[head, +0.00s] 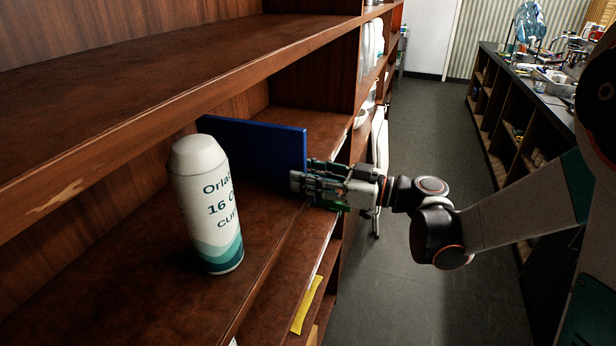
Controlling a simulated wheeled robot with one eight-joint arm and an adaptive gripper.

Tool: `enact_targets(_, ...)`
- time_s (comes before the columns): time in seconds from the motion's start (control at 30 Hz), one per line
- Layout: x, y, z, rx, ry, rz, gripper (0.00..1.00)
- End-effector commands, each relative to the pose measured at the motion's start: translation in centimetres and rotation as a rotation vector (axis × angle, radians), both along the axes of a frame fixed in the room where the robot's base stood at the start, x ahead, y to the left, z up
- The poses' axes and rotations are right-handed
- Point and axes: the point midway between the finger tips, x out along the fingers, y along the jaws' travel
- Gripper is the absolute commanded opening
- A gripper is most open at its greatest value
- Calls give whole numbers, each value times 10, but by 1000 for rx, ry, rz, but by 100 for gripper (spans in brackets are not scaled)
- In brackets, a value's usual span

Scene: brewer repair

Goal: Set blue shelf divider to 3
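The blue shelf divider (262,147) stands upright on the brown middle shelf, behind and to the right of a white bottle. Its right end faces the front edge of the shelf. My gripper (305,178) reaches in from the right, level with the divider's lower right end, and its fingers overlap that end in the picture. I cannot tell whether the fingers touch the divider or have it between them. No number marks for the divider's position can be made out.
A white and teal bottle (207,205) stands on the shelf to the left of the divider. A yellow strip (307,305) is on the lower shelf's front edge. More shelves with bottles lie beyond. The grey floor aisle (430,120) is clear, with a cluttered counter (520,85) on the right.

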Motion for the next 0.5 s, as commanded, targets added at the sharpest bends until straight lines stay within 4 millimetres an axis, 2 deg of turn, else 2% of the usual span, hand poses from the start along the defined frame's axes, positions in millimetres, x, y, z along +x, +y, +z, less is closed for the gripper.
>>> enact_targets(0.07,0,0,0,0,0,0,33)
enact_targets(0.2,0,0,0,0,0,0,1)
enact_targets(0.5,7,-3,0,0,0,-1,0)
